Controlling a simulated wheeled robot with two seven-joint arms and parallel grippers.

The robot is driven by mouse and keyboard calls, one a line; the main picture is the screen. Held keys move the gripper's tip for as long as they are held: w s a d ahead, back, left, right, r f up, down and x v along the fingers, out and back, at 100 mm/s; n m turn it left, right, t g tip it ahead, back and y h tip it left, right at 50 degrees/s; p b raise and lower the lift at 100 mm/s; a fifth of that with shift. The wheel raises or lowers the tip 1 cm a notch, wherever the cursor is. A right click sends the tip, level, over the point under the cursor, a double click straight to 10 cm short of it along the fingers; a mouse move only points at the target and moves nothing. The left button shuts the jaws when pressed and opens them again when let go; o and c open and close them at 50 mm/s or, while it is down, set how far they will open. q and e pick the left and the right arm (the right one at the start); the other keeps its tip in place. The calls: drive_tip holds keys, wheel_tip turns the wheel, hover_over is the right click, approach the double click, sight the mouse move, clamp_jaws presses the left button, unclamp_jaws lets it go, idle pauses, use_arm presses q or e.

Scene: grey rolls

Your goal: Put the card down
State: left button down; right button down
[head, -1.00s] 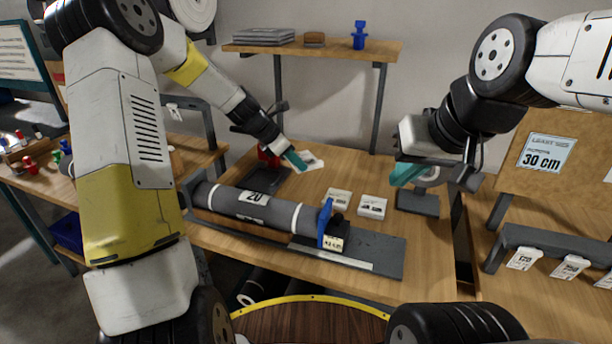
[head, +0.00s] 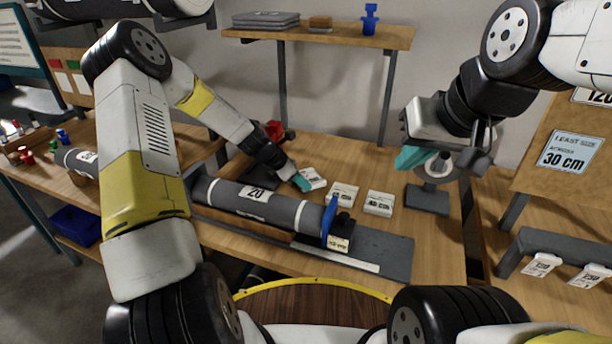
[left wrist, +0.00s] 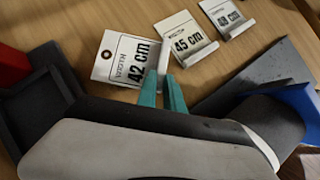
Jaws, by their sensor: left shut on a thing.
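My left gripper (head: 301,182) has teal fingertips and is shut on the lip of a white card (head: 312,177). In the left wrist view the card (left wrist: 122,62) reads 42 cm. It is at the table top behind the grey roll; I cannot tell whether it touches the wood. Two similar white cards stand to its right: the 45 cm one (left wrist: 183,42) and another (left wrist: 226,17). In the head view they are the near card (head: 342,193) and the far one (head: 379,203). My right gripper (head: 412,158) hangs over the right part of the table; its finger gap is not clear.
A grey roll (head: 285,208) marked 20 lies in front of the card, with a blue stop (head: 329,217) at its right end. A red object (head: 273,130) stands behind my left gripper. A grey stand (head: 428,200) is below my right gripper.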

sight(303, 190)
use_arm(q)
drive_tip(key=shift+f, duration=1.4)
drive_tip(key=shift+f, duration=0.1)
drive_tip(key=c, duration=1.5)
unclamp_jaws()
